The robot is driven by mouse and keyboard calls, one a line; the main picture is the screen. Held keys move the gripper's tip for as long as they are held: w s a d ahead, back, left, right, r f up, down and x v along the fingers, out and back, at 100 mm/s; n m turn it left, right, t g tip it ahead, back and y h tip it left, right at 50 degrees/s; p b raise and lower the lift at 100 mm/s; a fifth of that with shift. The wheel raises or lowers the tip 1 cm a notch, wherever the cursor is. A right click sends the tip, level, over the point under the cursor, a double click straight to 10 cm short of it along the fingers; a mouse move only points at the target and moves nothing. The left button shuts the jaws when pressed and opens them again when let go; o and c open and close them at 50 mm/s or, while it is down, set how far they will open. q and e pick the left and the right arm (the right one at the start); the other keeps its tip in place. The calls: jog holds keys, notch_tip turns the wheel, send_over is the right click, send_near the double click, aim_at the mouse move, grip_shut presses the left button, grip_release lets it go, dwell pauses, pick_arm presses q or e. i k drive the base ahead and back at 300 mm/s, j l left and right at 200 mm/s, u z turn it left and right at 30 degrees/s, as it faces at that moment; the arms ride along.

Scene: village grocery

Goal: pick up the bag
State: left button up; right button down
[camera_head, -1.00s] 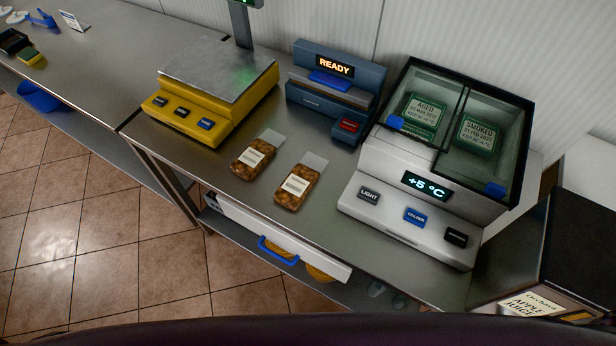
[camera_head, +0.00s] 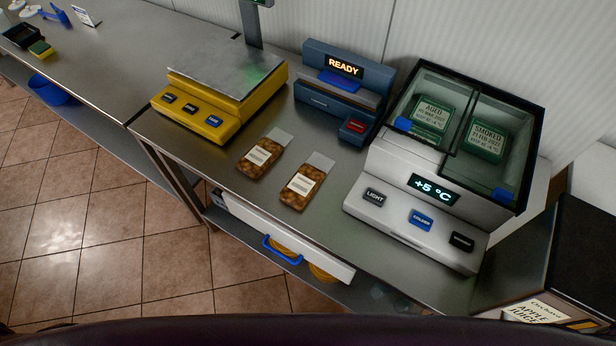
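Two clear bags of brown contents with pale labels lie flat on the steel counter in the head view. The left bag (camera_head: 259,157) lies in front of the yellow scale. The right bag (camera_head: 302,188) lies close beside it, nearer the counter's front edge, with a gap between them. Each has a clear, empty-looking top end pointing away from me. I cannot tell from the picture which one the task means. Neither of my grippers is in view.
The yellow scale (camera_head: 207,119), a blue sealer reading READY (camera_head: 333,100) and a chilled case reading +5 °C (camera_head: 420,200) stand around the bags. The steel counter (camera_head: 225,182) has a front edge above an open drawer with a blue handle (camera_head: 282,252).

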aim_at(298, 191)
jog(key=i+j+z, duration=0.1)
jog(key=j+z, duration=0.25)
jog(key=j, duration=0.2)
jog(key=j+z, duration=0.35)
jog(key=j, duration=0.2)
jog(key=j+z, duration=0.35)
jog(key=j, duration=0.25)
